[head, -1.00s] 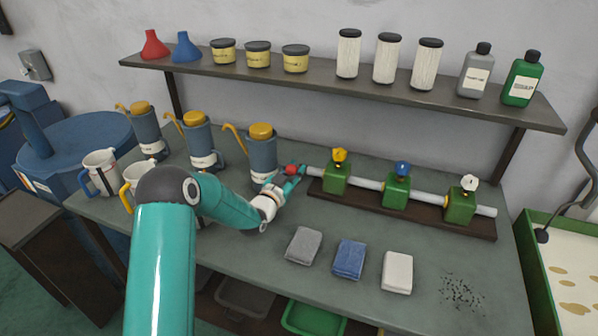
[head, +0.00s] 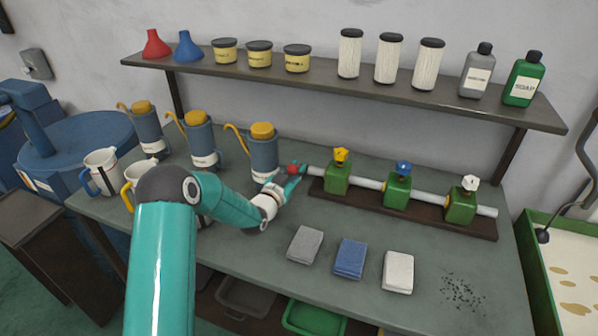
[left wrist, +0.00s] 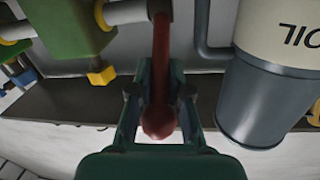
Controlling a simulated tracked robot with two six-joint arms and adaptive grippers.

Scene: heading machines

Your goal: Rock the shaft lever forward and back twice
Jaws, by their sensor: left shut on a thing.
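The shaft lever is a red rod with a round red knob (left wrist: 158,122), seen in the left wrist view. In the head view its red knob (head: 292,170) shows at the left end of the pipe with the valves. My left gripper (left wrist: 158,104) has its green fingers on both sides of the lever near the knob and is shut on it. In the head view my left gripper (head: 289,178) is at the pipe's left end and partly covers the lever. My right gripper is not in view.
Green valve blocks (head: 337,180) with yellow, blue and white knobs sit on the pipe, right of the gripper. A blue-grey oil can (head: 264,157) stands close on the left. Folded cloths (head: 349,259) lie in front. A shelf (head: 240,75) runs above.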

